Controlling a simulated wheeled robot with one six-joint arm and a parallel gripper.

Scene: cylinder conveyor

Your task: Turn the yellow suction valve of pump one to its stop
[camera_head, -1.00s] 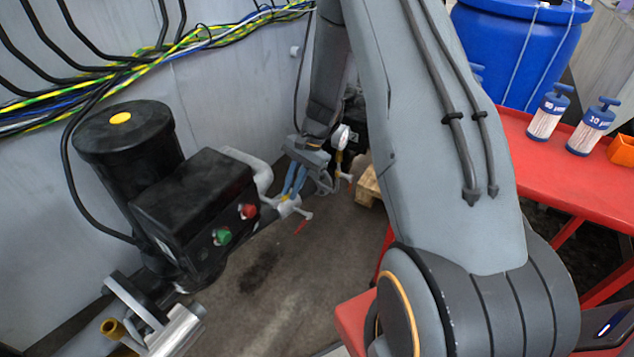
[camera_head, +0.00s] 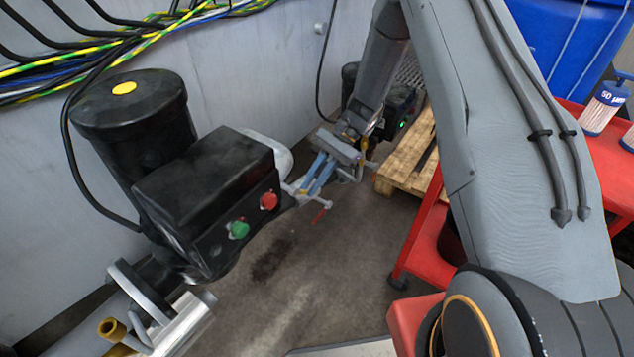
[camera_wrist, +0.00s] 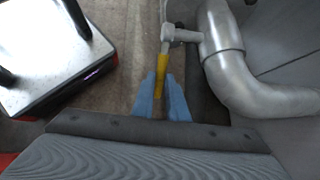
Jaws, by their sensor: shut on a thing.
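The yellow valve handle (camera_wrist: 163,76) stands out from a grey valve body (camera_wrist: 178,34) in the wrist view. My gripper (camera_wrist: 160,88) has its two blue fingers on either side of the handle and is shut on it. The handle's lower end is between the fingers. In the head view my gripper (camera_head: 314,178) is low, at the pipework right of the large black pump (camera_head: 200,170). The yellow handle cannot be made out there. Which pump number this is does not show.
A grey bent pipe (camera_wrist: 228,68) runs close right of the fingers. A wooden pallet (camera_head: 404,165) and a red cart (camera_head: 425,238) stand to the right. The floor (camera_head: 265,305) in front is clear.

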